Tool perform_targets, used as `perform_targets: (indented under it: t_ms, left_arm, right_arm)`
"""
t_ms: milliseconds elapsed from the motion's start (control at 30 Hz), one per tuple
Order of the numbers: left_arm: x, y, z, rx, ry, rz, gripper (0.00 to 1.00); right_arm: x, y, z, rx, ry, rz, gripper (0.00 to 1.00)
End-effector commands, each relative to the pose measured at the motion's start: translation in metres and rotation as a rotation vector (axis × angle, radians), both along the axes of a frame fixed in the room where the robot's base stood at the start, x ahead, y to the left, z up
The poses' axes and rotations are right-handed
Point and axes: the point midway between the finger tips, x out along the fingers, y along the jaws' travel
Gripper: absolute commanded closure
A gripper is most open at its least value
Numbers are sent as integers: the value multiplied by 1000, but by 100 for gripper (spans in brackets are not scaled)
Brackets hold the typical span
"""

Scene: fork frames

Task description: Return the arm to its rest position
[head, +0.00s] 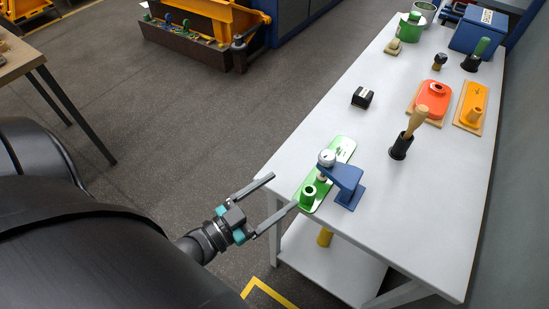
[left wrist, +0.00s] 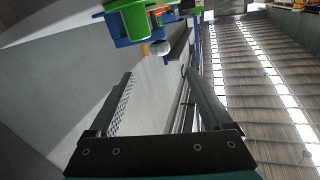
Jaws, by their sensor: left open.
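My left gripper (head: 270,208) reaches in from the left in the head view. Its two long fingers are spread apart with nothing between them. The fingertips are beside the near left edge of the white table (head: 408,218), close to a green plate with a raised ring (head: 308,195). The left gripper also shows from behind in the left wrist view (left wrist: 160,95), open and empty, with the green part (left wrist: 128,20) beyond it. My right gripper is in neither view.
A blue bracket (head: 347,182) with a silver knob stands by the green plate. A wooden-handled tool (head: 409,135), a black block (head: 362,97), an orange piece (head: 434,97) and a yellow piece (head: 474,101) stand farther back. Open floor (head: 200,130) lies left of the table.

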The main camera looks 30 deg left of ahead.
Motion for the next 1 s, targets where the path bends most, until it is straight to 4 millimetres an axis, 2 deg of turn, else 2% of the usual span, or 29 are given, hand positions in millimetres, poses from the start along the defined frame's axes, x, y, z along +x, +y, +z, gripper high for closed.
perform_targets:
  t_ms: [467, 567, 667, 767, 800, 867, 900, 1000]
  left_arm:
    - [0, 0, -1, 1, 1, 0, 17]
    - [0, 3, -14, 10, 31, 13, 17]
    - [-2, 10, -54, 35, 122, 48, 17]
    - [-11, 21, -116, 73, 271, 99, 17]
    - [-18, 24, -144, 88, 342, 120, 17]
    - [-31, 29, -185, 111, 450, 148, 17]
    - [-41, 31, -210, 127, 521, 164, 17]
    - [-72, 33, -271, 164, 702, 196, 17]
  right_arm:
    - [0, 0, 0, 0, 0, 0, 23]
    - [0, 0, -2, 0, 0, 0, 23]
    - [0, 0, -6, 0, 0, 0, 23]
    - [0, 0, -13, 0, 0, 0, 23]
    - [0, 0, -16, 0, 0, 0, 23]
    - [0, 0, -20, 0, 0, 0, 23]
    - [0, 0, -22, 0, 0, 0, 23]
    - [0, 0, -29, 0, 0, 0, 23]
